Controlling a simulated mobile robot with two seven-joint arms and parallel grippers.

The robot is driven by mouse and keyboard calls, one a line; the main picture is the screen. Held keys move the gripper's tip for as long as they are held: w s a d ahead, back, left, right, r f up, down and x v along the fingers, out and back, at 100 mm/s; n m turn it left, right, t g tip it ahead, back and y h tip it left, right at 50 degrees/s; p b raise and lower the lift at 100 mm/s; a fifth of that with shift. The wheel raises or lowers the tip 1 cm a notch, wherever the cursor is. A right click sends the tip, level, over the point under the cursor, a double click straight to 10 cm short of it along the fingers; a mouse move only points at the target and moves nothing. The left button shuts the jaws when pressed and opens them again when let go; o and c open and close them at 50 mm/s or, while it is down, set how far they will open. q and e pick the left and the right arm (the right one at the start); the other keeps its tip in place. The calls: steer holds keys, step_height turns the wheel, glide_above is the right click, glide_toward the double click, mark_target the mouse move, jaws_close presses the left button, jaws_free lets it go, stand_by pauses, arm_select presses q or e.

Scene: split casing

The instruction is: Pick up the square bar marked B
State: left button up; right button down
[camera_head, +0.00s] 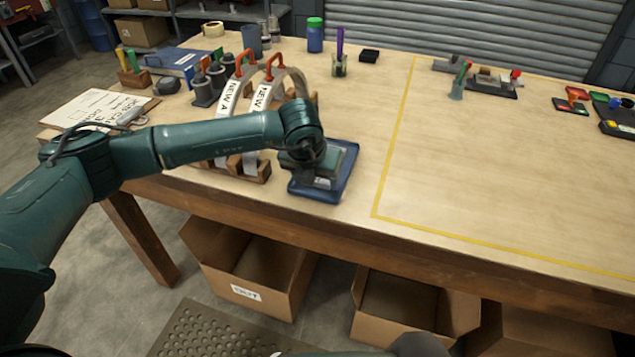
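My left arm reaches across the table's left part. My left gripper (318,178) points down over a small blue tray (335,190) near the front edge. Its body covers most of the tray, and I cannot tell whether the fingers are open or shut. A small pale patch shows under the gripper, too unclear to name. I cannot make out a square bar marked B; it may be hidden under the gripper. My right gripper is not in view.
Two curved pieces with red handles and labels reading NEW (262,97) stand in a wooden rack (250,170) left of the tray. A yellow line (392,150) bounds a largely clear area at right. Open cardboard boxes (250,270) sit below the front edge.

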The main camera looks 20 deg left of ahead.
arm_select(q)
steer(key=c, duration=0.7)
step_height(320, 180, up, 10)
steer(key=shift+r+b, duration=0.1)
steer(key=shift+b, duration=0.85)
steer(key=shift+b, duration=0.35)
